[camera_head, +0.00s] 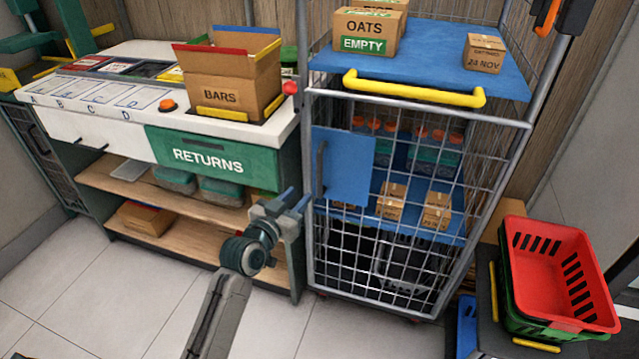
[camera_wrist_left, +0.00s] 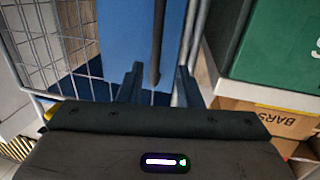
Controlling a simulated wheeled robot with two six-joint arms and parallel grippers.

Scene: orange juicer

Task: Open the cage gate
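The cage gate (camera_head: 390,255) is a grey wire-mesh front on the cage trolley and looks shut. A blue panel (camera_head: 346,168) is fixed on its upper left, with a dark upright handle (camera_head: 321,165) near the panel's left edge. My left gripper (camera_head: 294,197) is open, just left of and below this handle. In the left wrist view, the two fingers (camera_wrist_left: 157,85) stand apart and the handle (camera_wrist_left: 157,42) runs down between their lines, in front of the blue panel (camera_wrist_left: 125,35). I cannot tell whether they touch it. My right gripper is not in view.
A counter with a green RETURNS drawer (camera_head: 208,160) and a BARS box (camera_head: 228,78) stands close left of the cage. A yellow bar (camera_head: 413,90) crosses the cage above the gate. A red basket (camera_head: 560,270) stands at the right. Bare floor (camera_head: 130,290) lies in front.

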